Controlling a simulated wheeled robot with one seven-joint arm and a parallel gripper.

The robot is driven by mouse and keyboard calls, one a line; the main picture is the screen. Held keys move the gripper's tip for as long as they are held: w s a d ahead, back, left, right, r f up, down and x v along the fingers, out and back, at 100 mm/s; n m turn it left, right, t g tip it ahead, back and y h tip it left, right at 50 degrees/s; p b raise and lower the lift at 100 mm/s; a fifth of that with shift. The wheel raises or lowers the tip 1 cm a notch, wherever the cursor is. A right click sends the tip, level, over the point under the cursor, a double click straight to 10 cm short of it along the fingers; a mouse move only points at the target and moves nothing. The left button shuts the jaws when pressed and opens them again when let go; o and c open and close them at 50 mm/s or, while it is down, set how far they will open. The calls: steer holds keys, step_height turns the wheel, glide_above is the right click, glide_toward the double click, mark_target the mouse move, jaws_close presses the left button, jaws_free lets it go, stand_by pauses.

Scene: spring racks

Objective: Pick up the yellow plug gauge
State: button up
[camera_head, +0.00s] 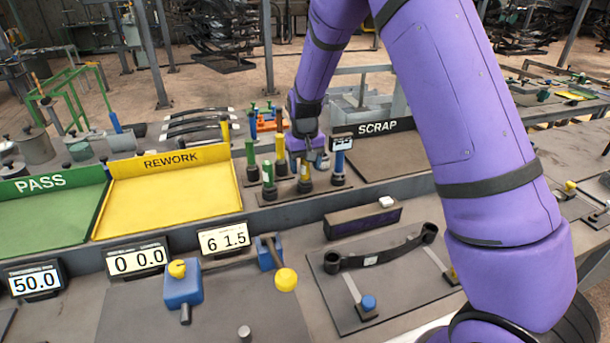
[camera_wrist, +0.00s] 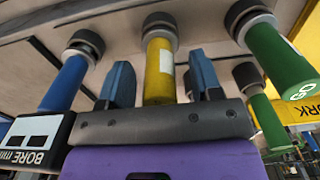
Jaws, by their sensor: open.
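The yellow plug gauge (camera_wrist: 160,72) stands between the two blue fingers of my gripper (camera_wrist: 160,62) in the wrist view. The fingers are open, one on each side, with a visible gap to the gauge. In the head view my gripper (camera_head: 308,155) is at the gauge rack, and the front yellow gauge (camera_head: 304,186) shows below it, partly hidden. A blue gauge (camera_wrist: 66,82) with a bore display stands on one side and a green gauge (camera_wrist: 278,60) on the other. Another yellow gauge (camera_head: 280,147) stands behind in the head view.
Other green gauges (camera_head: 251,153) stand close by in the rack. The yellow REWORK tray (camera_head: 160,200) and green PASS tray (camera_head: 45,222) lie to the left, the SCRAP tray (camera_head: 385,150) to the right. Digital displays and a bench fixture are in front.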

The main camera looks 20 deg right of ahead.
steer(key=c, duration=0.9)
steer(key=shift+c, duration=0.2)
steer(key=shift+r, duration=0.1)
